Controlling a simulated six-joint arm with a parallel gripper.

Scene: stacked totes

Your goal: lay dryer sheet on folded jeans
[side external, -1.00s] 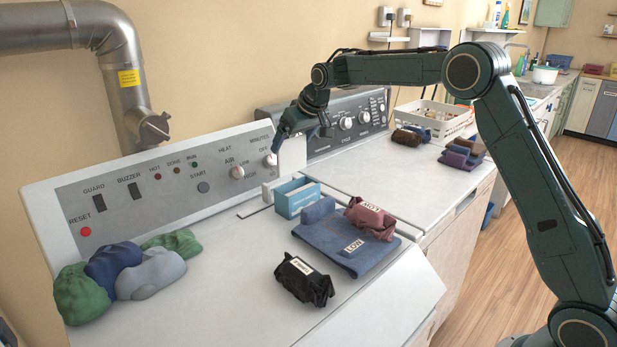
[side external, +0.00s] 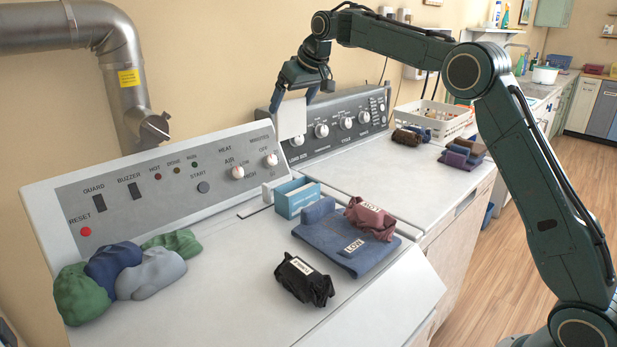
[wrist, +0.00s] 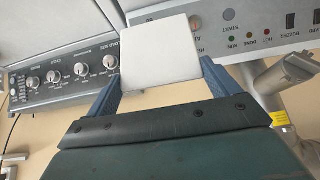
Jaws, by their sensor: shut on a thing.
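My gripper (side external: 293,100) is shut on a plain white dryer sheet (side external: 291,119), which hangs upright in the air above the back of the machines. In the wrist view the sheet (wrist: 160,52) shows flat and square between the two blue fingers. The folded jeans (side external: 325,240), a blue cloth with a LOW tag, lie on the white dryer top, lower and to the right of my gripper. A crumpled dark red cloth (side external: 372,219) with a LOW tag lies on their right part. An open blue-and-white box (side external: 296,198) stands just behind the jeans.
A black tagged bundle (side external: 305,281) lies in front of the jeans. Green, blue and grey cloths (side external: 150,272) are heaped at the left. The control panels (side external: 345,124) stand behind. A white basket (side external: 433,119) and rolled cloths (side external: 464,153) are on the right machine.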

